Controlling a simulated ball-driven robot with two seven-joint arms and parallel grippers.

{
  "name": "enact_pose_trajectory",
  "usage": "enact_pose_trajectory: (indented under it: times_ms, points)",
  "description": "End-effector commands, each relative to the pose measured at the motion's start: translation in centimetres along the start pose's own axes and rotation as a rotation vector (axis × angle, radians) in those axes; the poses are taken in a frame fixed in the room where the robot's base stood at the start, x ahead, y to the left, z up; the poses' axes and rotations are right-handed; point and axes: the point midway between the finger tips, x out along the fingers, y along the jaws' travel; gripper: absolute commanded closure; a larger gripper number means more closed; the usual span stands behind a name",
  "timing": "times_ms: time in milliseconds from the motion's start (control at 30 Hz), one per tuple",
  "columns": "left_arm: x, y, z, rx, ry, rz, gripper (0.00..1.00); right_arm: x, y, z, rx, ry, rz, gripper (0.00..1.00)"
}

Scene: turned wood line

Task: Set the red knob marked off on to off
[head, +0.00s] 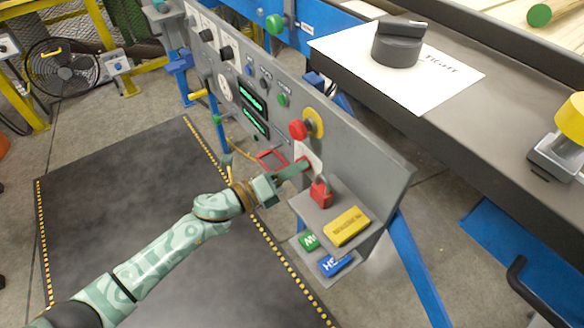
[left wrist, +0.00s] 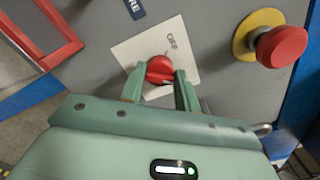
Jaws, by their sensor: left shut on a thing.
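The red knob (left wrist: 160,70) sits on a white card (left wrist: 126,50) on the grey control panel. The word OFF shows on the card above the knob, slightly to its right, in the left wrist view. Other lettering on the card is hidden by the knob and fingers. My left gripper (left wrist: 161,82) is shut on the red knob, one finger on each side. In the head view my left gripper (head: 297,168) reaches the panel's lower right part, and the knob is mostly hidden there. I cannot tell exactly which way the knob points. My right gripper is not in view.
A red mushroom button (left wrist: 281,47) on a yellow ring is to the knob's right. A red frame (head: 272,158) is to its left. A red padlock-like object (head: 321,194), a yellow block (head: 347,226), a green block (head: 309,241) and a blue block (head: 335,263) are below.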

Motion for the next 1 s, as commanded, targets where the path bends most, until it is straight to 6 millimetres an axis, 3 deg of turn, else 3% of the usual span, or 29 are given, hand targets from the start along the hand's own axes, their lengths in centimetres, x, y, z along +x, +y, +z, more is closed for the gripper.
enact_pose_trajectory:
  times_ms: [667, 1000]
  points:
    - [-0.1, 0.0, 0.1, -0.622, -0.001, 0.003, 0.91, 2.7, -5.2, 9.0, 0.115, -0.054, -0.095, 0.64]
    - [-0.1, 0.1, 0.1, -0.944, -0.001, 0.003, 0.91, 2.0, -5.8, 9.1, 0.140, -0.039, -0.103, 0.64]
